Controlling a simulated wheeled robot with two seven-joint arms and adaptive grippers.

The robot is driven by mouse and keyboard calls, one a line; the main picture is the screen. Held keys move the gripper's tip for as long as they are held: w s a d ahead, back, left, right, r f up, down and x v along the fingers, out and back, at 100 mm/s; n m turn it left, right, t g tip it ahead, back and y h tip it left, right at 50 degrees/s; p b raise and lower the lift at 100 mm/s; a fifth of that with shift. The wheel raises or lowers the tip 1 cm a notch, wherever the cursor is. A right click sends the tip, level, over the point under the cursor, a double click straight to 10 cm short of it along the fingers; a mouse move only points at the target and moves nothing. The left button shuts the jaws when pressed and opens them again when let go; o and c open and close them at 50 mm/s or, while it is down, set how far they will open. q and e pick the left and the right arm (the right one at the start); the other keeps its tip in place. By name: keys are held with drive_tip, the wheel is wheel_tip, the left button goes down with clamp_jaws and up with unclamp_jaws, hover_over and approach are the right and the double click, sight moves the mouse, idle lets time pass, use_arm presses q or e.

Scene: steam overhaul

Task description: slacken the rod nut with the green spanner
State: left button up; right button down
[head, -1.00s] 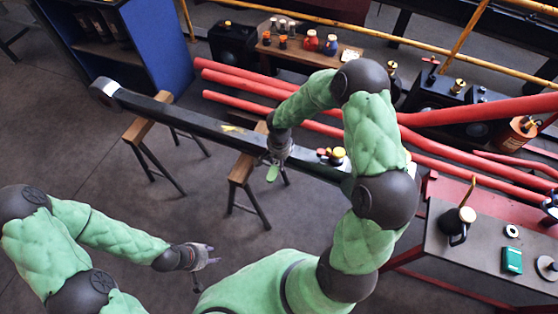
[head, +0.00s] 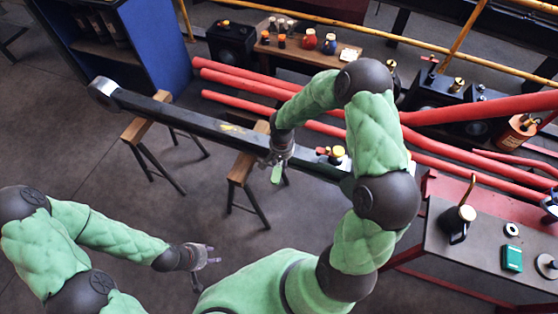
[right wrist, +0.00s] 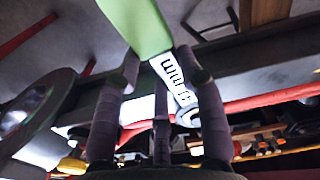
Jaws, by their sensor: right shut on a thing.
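My right gripper (head: 278,160) is shut on the green spanner (head: 276,175) above the near side of the long dark rod (head: 190,121). I cannot tell whether the head touches anything. The rod nut is not clearly made out. A yellow-topped fitting (head: 337,151) sits near the rod's right end. My left gripper (head: 210,256) is open and empty, low over the floor, away from the rod.
Wooden trestles (head: 240,168) carry the rod. Red pipes (head: 240,82) run behind it. A grey-topped bench (head: 470,251) at right holds a dark oil can (head: 456,223) and a green box (head: 512,258). A blue cabinet (head: 160,45) stands at back left. The floor at left is clear.

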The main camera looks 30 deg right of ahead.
drive_tip(key=shift+d+r, duration=0.1)
drive_tip(key=shift+s+d+n, duration=0.3)
drive_tip(key=shift+d+n, duration=0.2)
drive_tip(key=shift+n, duration=0.3)
drive_tip(key=shift+s+d+n+p, duration=0.25)
drive_tip(key=shift+d+n+p, duration=0.1)
drive_tip(key=shift+d+n, duration=0.3)
drive_tip(key=shift+a, duration=0.1)
drive_tip(key=shift+w+a+m+b, duration=0.25)
drive_tip(key=shift+a+m+b, duration=0.25)
drive_tip(key=shift+m+b, duration=0.25)
